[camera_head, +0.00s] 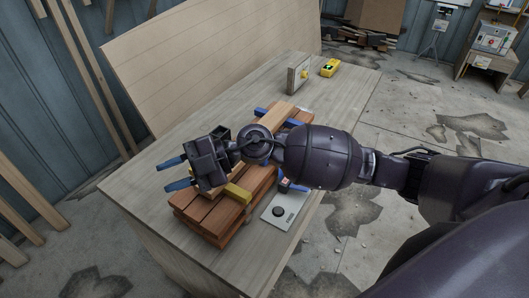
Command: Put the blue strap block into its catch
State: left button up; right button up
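A stack of reddish-brown boards (222,215) lies on the workbench. A small blue piece (297,187) shows at the stack's right side, below my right arm, which partly hides it. More blue pieces (262,111) show at the stack's far end. I cannot tell which is the strap block, and I cannot make out its catch. My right gripper (174,174) reaches in from the right over the stack, pointing left. Its two blue-looking fingers are apart, with nothing visible between them. My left gripper is out of view.
A yellow block (238,193) lies on the stack's near part. A grey plate with a black knob (283,212) is at the bench's right edge. An upright board (299,75) and a yellow device (329,68) stand farther back. The bench's left side (140,190) is clear.

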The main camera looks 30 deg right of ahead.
jog(key=w+d+f+g+h, duration=0.2)
jog(key=w+d+f+h, duration=0.3)
jog(key=d+h, duration=0.45)
jog(key=w+d+r+m+h, duration=0.1)
jog(key=d+h, duration=0.1)
jog(key=d, duration=0.3)
jog(key=w+d+r+h, duration=0.1)
jog(key=w+d+h, duration=0.1)
jog(key=d, duration=0.3)
jog(key=w+d+r+m+h, duration=0.1)
jog(key=w+d+h, duration=0.1)
jog(key=d+h, duration=0.2)
jog(key=shift+w+d+r+m+t, duration=0.2)
jog(key=shift+d+r+m+t, duration=0.15)
jog(key=shift+d+t, duration=0.1)
jog(key=f, duration=0.7)
jog(key=d+f, duration=0.1)
jog(key=f, duration=0.2)
jog(key=shift+w+f+p, duration=0.3)
jog(key=shift+w+f, duration=0.05)
jog(key=shift+w, duration=0.05)
jog(key=shift+c, duration=0.2)
grip_shut()
